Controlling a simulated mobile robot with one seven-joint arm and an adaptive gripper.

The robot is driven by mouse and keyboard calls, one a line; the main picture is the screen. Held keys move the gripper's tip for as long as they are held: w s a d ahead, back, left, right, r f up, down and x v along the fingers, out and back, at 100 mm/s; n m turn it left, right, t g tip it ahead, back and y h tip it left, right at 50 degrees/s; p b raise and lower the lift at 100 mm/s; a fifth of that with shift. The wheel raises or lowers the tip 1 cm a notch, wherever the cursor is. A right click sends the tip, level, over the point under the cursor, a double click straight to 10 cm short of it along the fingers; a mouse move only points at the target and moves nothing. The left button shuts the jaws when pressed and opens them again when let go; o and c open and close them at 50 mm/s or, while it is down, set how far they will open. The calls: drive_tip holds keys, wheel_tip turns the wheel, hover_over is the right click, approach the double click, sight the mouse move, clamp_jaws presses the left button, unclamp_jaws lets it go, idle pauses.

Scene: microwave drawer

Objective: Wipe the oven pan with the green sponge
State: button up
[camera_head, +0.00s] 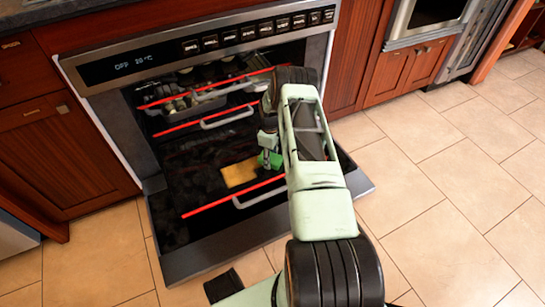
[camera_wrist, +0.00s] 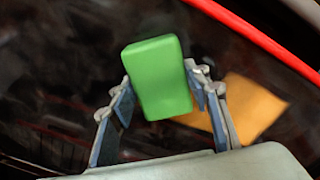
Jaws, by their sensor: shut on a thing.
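The green sponge (camera_wrist: 159,80) is between the two fingers of my gripper (camera_wrist: 160,95) in the wrist view, and my gripper is shut on it. In the head view the green sponge (camera_head: 270,159) shows at the end of my arm, partly hidden by it. The dark oven pan (camera_head: 205,195) lies in the lower part of the open oven, beneath the sponge. A yellow-orange patch (camera_head: 240,172) lies on the pan beside the sponge; it also shows to the right of the sponge in the wrist view (camera_wrist: 250,105). I cannot tell whether the sponge touches the pan.
The oven door (camera_head: 205,258) is folded down. Racks with red front bars (camera_head: 205,121) sit above the pan, and the lowest red bar (camera_head: 233,195) runs along its front. A tray with items (camera_head: 178,103) sits on an upper rack. Tiled floor to the right is clear.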

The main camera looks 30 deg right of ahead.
sight(246, 170)
drive_tip(key=shift+s+a+f, duration=0.1)
drive_tip(key=shift+a+f, duration=0.05)
drive_tip(key=shift+a, duration=6.35)
drive_tip(key=shift+a, duration=3.3)
drive_tip(key=shift+w, duration=0.65)
drive_tip(key=shift+w+d, duration=0.1)
drive_tip(key=shift+d, duration=10.35)
